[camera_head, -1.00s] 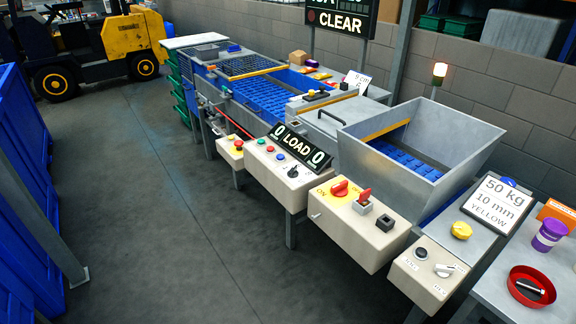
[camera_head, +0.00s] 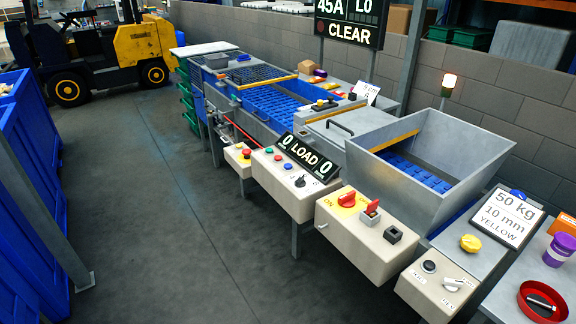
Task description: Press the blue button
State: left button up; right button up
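The blue button (camera_head: 278,157) is a small round button on the cream control box (camera_head: 300,196) in the middle of the view. The "0 LOAD 0" display (camera_head: 304,156) stands along the box's back edge. Neither of my grippers is in view.
A box with a red rotary switch (camera_head: 347,199) stands to the right, and a small box with a red emergency button (camera_head: 246,153) to the left. The metal hopper (camera_head: 440,200) is behind. Open floor (camera_head: 170,210) lies in front; blue bins (camera_head: 40,190) are at left.

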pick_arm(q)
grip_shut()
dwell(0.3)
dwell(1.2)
